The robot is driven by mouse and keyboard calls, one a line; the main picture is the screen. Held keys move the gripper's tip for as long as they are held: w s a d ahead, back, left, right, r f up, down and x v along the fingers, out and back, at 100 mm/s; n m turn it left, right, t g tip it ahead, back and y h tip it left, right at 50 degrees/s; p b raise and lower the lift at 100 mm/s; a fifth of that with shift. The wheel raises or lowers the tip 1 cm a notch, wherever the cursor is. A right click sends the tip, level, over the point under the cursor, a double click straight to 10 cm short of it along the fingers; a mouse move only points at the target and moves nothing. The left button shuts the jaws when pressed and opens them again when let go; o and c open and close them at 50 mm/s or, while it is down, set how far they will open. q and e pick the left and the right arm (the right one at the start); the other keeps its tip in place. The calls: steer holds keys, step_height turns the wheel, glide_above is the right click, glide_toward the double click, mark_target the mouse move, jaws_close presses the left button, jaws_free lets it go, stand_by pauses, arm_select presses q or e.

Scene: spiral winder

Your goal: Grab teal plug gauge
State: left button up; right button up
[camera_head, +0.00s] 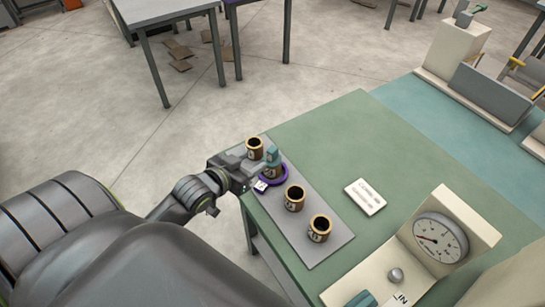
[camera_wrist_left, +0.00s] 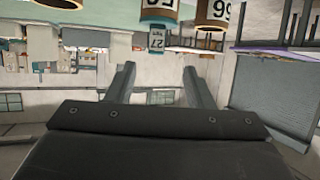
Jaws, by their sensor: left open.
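The teal plug gauge (camera_head: 273,156) stands upright in the top of a brown cup on the grey strip in the head view. A purple ring (camera_head: 283,178) with a white tag lies around that cup. In the left wrist view, which looks upside down, the gauge (camera_wrist_left: 157,39) carries a label reading 27 and sits against the numbered cup. My left gripper (camera_head: 256,167) is open and close beside the gauge, to its left; the two fingers (camera_wrist_left: 157,85) look empty. Whether a finger touches the gauge is unclear. My right gripper is not in view.
Other brown cups (camera_head: 295,198) stand in a row on the grey strip (camera_head: 322,253), close to the gauge. A white card (camera_head: 365,196) and a dial gauge (camera_head: 440,237) are on the green table (camera_head: 340,135). The far part of the table is clear.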

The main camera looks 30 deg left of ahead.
mark_target(269, 153)
arm_select(q)
steer(key=x, duration=0.6)
steer(key=shift+w+d+f+p, duration=0.1)
steer(key=shift+w+d+p, duration=0.05)
steer(key=shift+p, duration=0.25)
steer(key=shift+w+d+f, duration=0.1)
steer(key=shift+w+f, duration=0.1)
steer(key=shift+w, duration=0.4)
steer(key=p+x, duration=0.1)
steer(key=x, duration=0.3)
steer(key=shift+s+f, duration=0.15)
steer(key=shift+w+f, duration=0.15)
steer(key=shift+w, duration=0.05)
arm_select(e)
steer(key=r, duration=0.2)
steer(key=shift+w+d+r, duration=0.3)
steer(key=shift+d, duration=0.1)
arm_select(q)
steer(key=c, duration=0.9)
jaws_close()
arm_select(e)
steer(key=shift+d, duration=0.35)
